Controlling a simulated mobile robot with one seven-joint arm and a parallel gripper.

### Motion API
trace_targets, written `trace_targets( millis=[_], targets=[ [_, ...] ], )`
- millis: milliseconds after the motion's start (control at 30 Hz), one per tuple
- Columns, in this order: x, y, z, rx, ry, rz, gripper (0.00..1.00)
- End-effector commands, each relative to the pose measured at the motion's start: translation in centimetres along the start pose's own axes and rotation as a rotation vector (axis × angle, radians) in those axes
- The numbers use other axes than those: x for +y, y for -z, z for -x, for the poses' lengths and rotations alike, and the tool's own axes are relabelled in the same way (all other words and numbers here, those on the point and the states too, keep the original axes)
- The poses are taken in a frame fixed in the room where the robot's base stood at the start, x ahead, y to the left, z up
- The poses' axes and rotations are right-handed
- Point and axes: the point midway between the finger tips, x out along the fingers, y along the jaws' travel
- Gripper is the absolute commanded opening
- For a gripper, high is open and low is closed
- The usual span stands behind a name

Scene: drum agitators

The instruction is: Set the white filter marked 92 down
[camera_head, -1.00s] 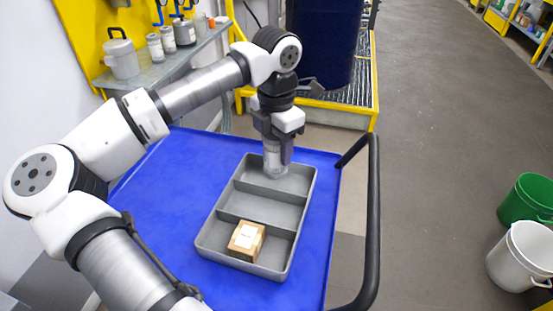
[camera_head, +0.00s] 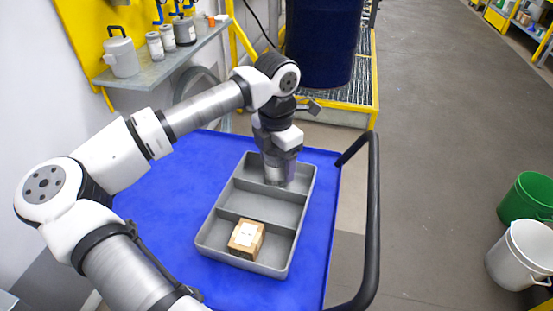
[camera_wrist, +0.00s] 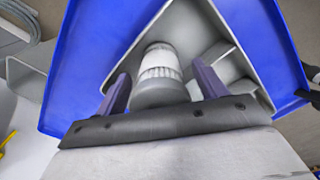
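The white filter (camera_wrist: 160,65) shows between my gripper's fingers in the wrist view, with a pleated white body and a grey near end. Its marking cannot be read. My gripper (camera_wrist: 162,78) has a dark finger on each side of the grey end and appears shut on it. In the head view my gripper (camera_head: 279,165) is low at the far compartment of the grey tray (camera_head: 208,228), and the filter is mostly hidden. I cannot tell whether the filter touches the tray floor.
A brown box (camera_head: 246,238) with a white label sits in the tray's near compartment. The middle compartment is empty. The tray stands on a blue cart top (camera_head: 170,210) with a black handle (camera_head: 372,220) at its right. A dark blue drum (camera_head: 322,45) stands behind.

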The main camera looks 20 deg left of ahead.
Motion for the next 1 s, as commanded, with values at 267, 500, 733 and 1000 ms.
trace_targets(
  millis=[267,500,733,1000],
  targets=[
    [0.0,0.0,0.3,0.000,0.000,0.000,0.70],
    [0.1,0.0,3.6,-0.001,-0.004,0.001,0.70],
    [0.1,-0.1,8.7,-0.001,-0.004,0.001,0.70],
    [0.0,0.0,12.0,0.001,-0.001,0.001,0.70]
  ],
)
